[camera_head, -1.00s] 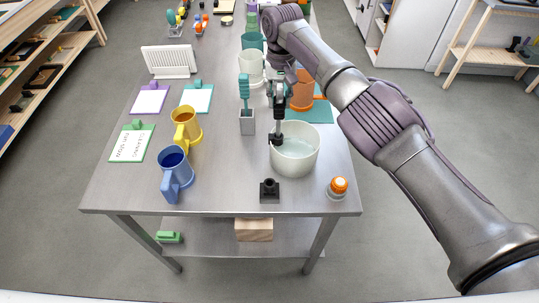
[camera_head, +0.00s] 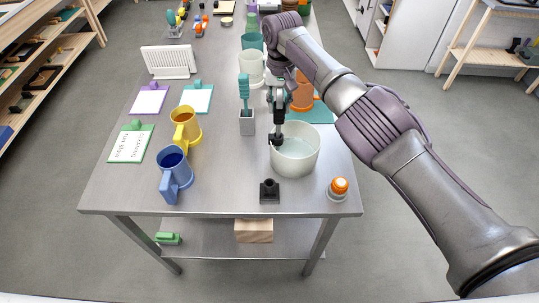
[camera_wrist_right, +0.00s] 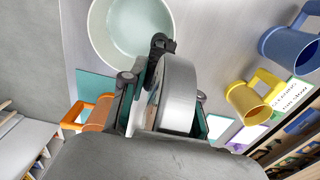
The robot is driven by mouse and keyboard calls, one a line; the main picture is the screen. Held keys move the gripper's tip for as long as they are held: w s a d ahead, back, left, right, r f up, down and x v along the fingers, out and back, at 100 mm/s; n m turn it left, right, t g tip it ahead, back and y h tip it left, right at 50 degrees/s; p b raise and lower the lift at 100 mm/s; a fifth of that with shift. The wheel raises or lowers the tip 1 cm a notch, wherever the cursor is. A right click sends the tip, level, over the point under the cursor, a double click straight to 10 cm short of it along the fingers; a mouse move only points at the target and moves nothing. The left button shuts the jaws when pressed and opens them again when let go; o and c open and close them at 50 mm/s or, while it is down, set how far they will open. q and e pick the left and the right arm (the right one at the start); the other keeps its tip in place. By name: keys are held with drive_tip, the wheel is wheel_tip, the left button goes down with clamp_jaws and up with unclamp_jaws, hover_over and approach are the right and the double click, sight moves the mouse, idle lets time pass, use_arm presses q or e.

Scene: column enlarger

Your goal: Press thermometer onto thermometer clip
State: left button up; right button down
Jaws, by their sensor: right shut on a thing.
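In the right wrist view, the gripper (camera_wrist_right: 163,92) is shut on the thermometer (camera_wrist_right: 179,92), a thick silvery disc seen nearly edge-on. The black thermometer clip (camera_wrist_right: 160,44) sits at the basin's rim, right by the disc's edge; it also shows in the head view (camera_head: 276,140). I cannot tell whether the thermometer touches the clip or is seated in it. The dial face is mostly hidden. My left gripper is not in view.
A yellow mug (camera_head: 185,128) and blue mug (camera_head: 173,176) stand farther left, an orange mug (camera_head: 302,92) behind. A black stand (camera_head: 269,193) and orange-topped knob (camera_head: 338,188) are near the front edge.

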sight(279, 115)
drive_tip(key=shift+f+b, duration=1.35)
drive_tip(key=shift+f, duration=0.9)
drive_tip(key=c, duration=0.8)
unclamp_jaws()
drive_tip(key=shift+o, duration=0.2)
drive_tip(key=shift+r, duration=0.1)
drive_tip(key=shift+r+p, duration=2.5)
drive_tip(key=shift+r, duration=1.45)
drive_tip(key=shift+r, duration=0.1)
